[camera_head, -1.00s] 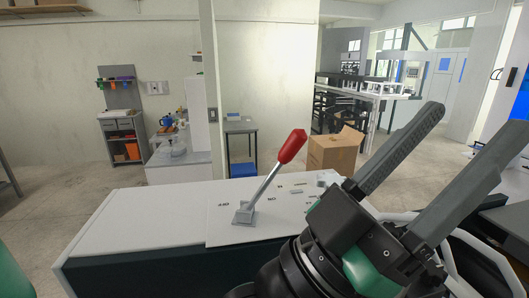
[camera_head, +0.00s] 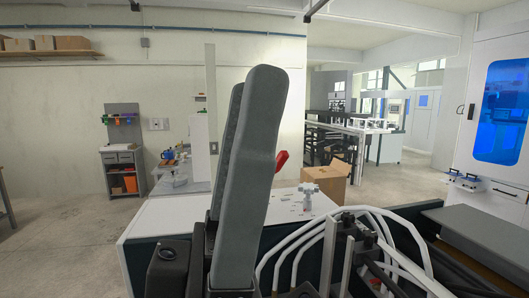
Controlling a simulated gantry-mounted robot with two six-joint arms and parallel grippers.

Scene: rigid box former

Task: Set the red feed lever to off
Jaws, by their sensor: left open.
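The red feed lever's knob (camera_head: 282,160) shows just right of my left gripper's near finger. Its shaft and base, and the markings beside them, are hidden behind the gripper, so I cannot tell the lever's setting. My left gripper (camera_head: 251,86) is open, seen nearly edge-on, with its grey fingers pointing up. It stands between the camera and the lever; I cannot tell whether it touches the lever. The lever's console has a white top (camera_head: 160,219), partly covered by my arm. My right gripper is not in view.
A small grey knobbed fitting (camera_head: 309,193) stands on the console's right part. Behind it is an open cardboard box (camera_head: 325,181). White hoses (camera_head: 335,235) curve across the lower right. A dark-topped bench (camera_head: 480,232) is at right. Open floor (camera_head: 60,245) lies left.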

